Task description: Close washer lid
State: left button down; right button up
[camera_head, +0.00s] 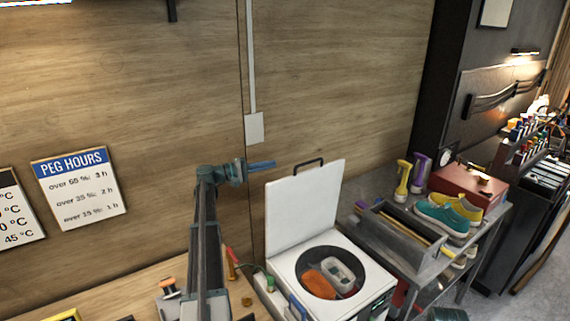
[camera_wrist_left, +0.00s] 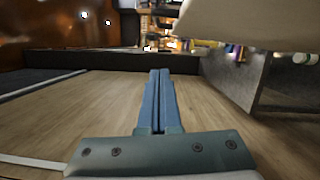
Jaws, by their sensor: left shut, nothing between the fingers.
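The washer (camera_head: 287,258) is a white box at the bottom centre of the head view. Its white square lid (camera_head: 303,212) stands raised at the back, with a dark handle on its top edge. In the open round drum lie an orange item (camera_head: 319,285) and a grey-white item (camera_head: 341,272). My left gripper (camera_head: 262,165) is shut and empty, up by the wall, left of the lid's upper left corner and apart from it. Its blue fingers also show together in the left wrist view (camera_wrist_left: 160,100), with a pale panel edge at the upper right. My right gripper is not in view.
Right of the washer is a metal bench with a grey tray (camera_head: 401,236), teal and yellow sneakers (camera_head: 441,217), a red box (camera_head: 468,188) and spray bottles (camera_head: 403,180). A wooden wall (camera_head: 150,100) stands close behind the washer.

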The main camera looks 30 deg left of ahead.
pick_arm(q)
jog(key=w+d, duration=0.6)
jog(key=d, duration=0.3)
jog(key=shift+r+p, duration=0.35)
jog(key=shift+p, duration=0.1)
